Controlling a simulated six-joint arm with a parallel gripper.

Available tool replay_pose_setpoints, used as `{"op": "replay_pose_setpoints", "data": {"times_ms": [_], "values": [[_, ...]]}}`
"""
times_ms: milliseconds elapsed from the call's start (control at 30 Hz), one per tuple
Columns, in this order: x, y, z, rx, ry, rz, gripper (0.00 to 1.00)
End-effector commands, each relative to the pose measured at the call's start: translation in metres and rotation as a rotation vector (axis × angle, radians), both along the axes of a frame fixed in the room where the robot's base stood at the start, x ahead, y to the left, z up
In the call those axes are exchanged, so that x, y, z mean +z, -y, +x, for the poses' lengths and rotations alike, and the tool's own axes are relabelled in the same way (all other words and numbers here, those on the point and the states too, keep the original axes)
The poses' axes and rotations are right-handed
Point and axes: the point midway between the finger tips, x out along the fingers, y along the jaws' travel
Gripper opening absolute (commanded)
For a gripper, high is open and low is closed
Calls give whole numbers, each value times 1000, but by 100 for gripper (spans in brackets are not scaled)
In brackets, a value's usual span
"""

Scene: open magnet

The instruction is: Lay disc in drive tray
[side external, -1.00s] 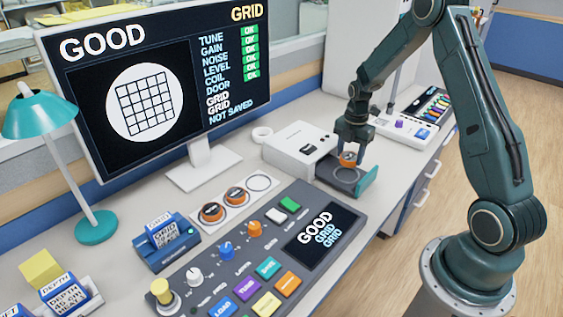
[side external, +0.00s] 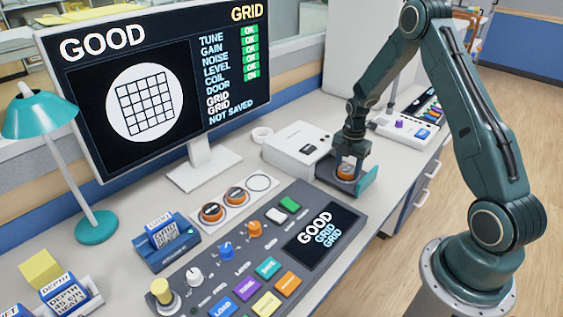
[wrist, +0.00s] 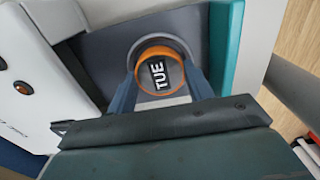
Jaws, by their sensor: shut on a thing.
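An orange-rimmed disc (side external: 346,172) with a dark label reading "TUE" is between the fingers of my gripper (side external: 348,165). The disc (wrist: 161,72) also shows in the wrist view, over a round, pale-edged recess in the grey drive tray (wrist: 100,50). My gripper (wrist: 160,92) is shut on the disc. The tray sticks out of the white drive box (side external: 298,146) and has a teal front (side external: 367,182). The disc is at or just above the tray floor; I cannot tell whether it touches.
Two more orange-rimmed discs (side external: 212,212) (side external: 236,195) sit in a white holder with an empty ring (side external: 262,183). A control console (side external: 270,250) lies in front. A monitor (side external: 155,85) and a teal lamp (side external: 40,115) stand to the left.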

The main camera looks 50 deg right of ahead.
Motion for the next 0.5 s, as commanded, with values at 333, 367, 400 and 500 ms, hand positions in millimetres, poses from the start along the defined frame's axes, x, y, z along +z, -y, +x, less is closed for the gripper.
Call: {"op": "replay_pose_setpoints", "data": {"times_ms": [333,367,400,500], "values": [[-2,0,0,0,0,0,73],[-2,0,0,0,0,0,73],[-2,0,0,0,0,0,73],[-2,0,0,0,0,0,73]]}}
